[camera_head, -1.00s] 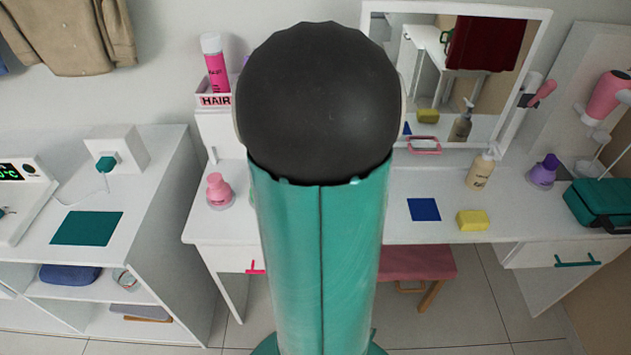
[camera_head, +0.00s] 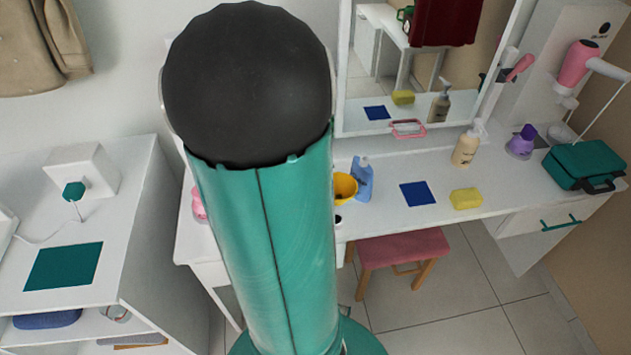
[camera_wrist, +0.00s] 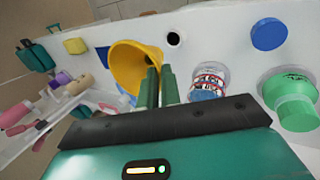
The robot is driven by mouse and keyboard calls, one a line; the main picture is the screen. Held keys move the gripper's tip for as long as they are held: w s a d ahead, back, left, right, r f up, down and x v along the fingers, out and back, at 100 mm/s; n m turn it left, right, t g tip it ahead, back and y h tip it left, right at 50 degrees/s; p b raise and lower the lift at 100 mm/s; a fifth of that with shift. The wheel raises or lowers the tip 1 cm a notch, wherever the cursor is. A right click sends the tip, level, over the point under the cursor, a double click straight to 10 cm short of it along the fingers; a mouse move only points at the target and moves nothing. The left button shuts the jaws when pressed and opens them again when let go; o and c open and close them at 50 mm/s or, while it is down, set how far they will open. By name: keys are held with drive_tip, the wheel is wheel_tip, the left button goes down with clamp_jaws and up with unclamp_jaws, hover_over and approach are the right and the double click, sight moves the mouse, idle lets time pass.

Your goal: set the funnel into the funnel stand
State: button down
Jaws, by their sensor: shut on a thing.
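The yellow funnel (camera_wrist: 134,62) is in the wrist view, its wide mouth turned toward the upper left. My gripper (camera_wrist: 160,76) has its green fingers shut on the funnel's right side. The funnel also shows in the head view (camera_head: 345,188), just right of my arm, above the white table. My gripper is hidden behind my arm there. A dark round hole (camera_wrist: 173,38) shows in a white surface beyond the funnel, apart from it. A dark spot (camera_head: 338,219) near the table's front edge shows in the head view. I cannot tell whether either belongs to the funnel stand.
A blue bottle (camera_head: 362,182) stands close behind the funnel. A blue mat (camera_head: 417,193), yellow sponge (camera_head: 466,198) and pump bottle (camera_head: 466,148) are further right. A green-lidded container (camera_wrist: 291,100) and a patterned jar (camera_wrist: 208,80) are right of my fingers. A pink stool (camera_head: 405,248) is below.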

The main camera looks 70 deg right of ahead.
drive_tip(key=shift+n, duration=0.6)
drive_tip(key=shift+a+f, duration=0.15)
drive_tip(key=shift+f, duration=2.75)
drive_tip(key=shift+f, duration=1.45)
drive_tip(key=c, duration=1.5)
unclamp_jaws()
drive_tip(key=shift+c, duration=0.2)
drive_tip(key=v, duration=1.3)
drive_tip(key=shift+w+r, duration=0.25)
drive_tip(key=shift+r, duration=0.1)
